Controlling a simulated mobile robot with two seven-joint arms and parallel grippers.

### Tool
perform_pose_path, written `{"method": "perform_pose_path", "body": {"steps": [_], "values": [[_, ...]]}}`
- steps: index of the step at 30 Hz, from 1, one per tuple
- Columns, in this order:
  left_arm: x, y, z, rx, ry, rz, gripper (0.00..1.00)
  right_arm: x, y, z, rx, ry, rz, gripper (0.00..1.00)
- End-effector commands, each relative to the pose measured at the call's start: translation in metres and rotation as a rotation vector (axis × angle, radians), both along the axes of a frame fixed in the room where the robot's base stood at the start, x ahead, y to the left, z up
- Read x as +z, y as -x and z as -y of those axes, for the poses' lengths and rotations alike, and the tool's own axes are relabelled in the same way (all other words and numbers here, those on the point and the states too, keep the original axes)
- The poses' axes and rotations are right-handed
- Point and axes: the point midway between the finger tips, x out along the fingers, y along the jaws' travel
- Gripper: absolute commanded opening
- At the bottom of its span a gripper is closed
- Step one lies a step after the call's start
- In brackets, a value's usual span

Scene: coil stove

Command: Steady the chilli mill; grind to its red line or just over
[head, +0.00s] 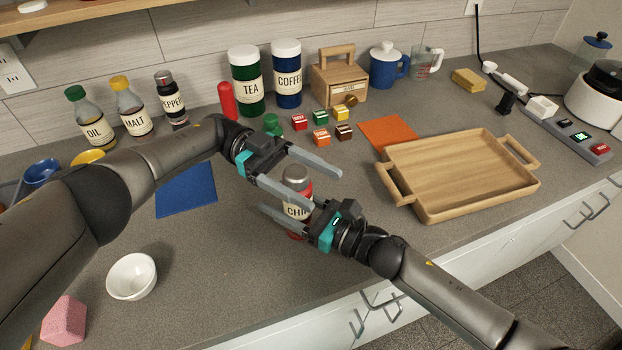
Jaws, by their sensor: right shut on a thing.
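The chilli mill (297,187) stands upright on the worktop, with a grey cap, a red body and a pale label that reads "CHI" where it shows. My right gripper (283,203) is shut on its body from the front right; one finger is partly hidden. My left gripper (326,190) is open, its two long fingers spread on either side of the cap and apparently apart from it. The label's right part and much of the lower body are hidden by the grippers. I cannot make out a red line or any ground chilli.
A wooden tray (410,203) lies to the right, beside an orange mat (388,132). A white bowl (132,294) and a blue mat (186,200) are to the left. Small spice boxes (321,137), canisters and bottles stand behind. The front worktop is mostly clear.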

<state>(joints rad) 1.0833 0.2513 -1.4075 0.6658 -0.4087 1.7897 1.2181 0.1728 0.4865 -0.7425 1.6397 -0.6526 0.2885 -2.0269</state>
Motion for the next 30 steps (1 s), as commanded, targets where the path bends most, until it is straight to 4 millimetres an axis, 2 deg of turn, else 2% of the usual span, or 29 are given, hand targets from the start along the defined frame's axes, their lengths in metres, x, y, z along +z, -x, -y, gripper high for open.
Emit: {"method": "perform_pose_path", "body": {"steps": [8,14,30], "values": [[0.002,-0.001,-0.001,0.001,0.001,0.002,0.80,0.000,-0.001,0.001,-0.003,0.002,0.000,0.03],[0.016,-0.001,-0.001,0.001,0.002,0.003,0.80,0.000,-0.001,0.002,-0.004,0.003,0.000,0.03],[0.093,0.000,-0.001,0.001,0.002,0.002,0.80,0.000,-0.001,0.002,-0.004,0.003,0.000,0.03]]}}
